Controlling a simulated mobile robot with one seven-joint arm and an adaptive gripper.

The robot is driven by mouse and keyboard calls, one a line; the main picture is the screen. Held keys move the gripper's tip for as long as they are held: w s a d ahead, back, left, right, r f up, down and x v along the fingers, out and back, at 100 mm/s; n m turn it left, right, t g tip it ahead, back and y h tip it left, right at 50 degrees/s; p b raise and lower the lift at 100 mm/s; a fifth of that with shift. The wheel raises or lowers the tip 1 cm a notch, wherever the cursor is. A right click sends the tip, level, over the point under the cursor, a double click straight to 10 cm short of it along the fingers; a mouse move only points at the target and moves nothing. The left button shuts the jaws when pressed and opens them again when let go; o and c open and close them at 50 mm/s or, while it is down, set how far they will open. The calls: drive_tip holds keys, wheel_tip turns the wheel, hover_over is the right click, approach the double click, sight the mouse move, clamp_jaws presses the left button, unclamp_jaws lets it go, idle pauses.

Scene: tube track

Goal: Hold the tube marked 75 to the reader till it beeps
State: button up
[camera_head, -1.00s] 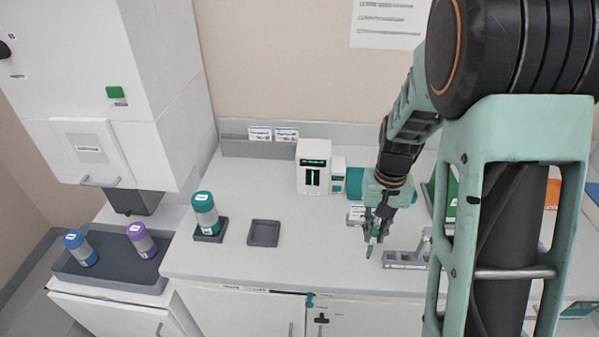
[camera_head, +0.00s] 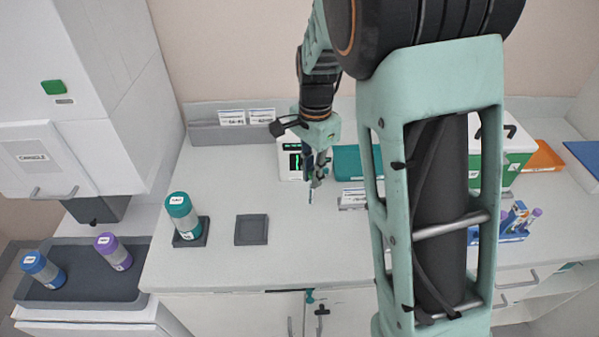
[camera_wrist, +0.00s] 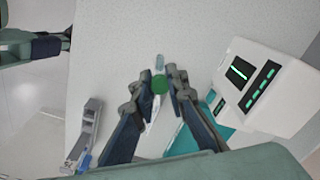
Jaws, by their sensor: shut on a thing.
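My gripper (camera_wrist: 159,86) is shut on a small tube with a green cap (camera_wrist: 160,84). The tube's pale, clear end (camera_wrist: 159,62) sticks out beyond the fingertips. I cannot read any number on it. In the head view the gripper (camera_head: 314,182) holds the tube above the counter. The reader appears to be the white device (camera_wrist: 262,84) with green-lit windows, to the right in the wrist view. The tube is apart from it. In the head view the device (camera_head: 290,168) stands just behind and left of the gripper, partly hidden by the arm.
A grey metal rack (camera_wrist: 87,130) and a teal tray (camera_head: 350,161) lie near the gripper. A teal-capped bottle (camera_head: 181,213) and a dark square pad (camera_head: 252,230) are at left. A blue rack (camera_head: 512,234) with tubes is at right. The front counter middle is clear.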

drive_tip(key=w+a+f+m+b, duration=0.1)
drive_tip(key=w+a+f+m, duration=0.2)
drive_tip(key=w, duration=0.7)
drive_tip(key=shift+f+m, duration=0.45)
drive_tip(key=shift+m, duration=0.15)
drive_tip(key=shift+s, duration=0.1)
idle(0.3)
drive_tip(key=s+r+p, duration=0.2)
drive_tip(key=s+r, duration=0.3)
idle(0.4)
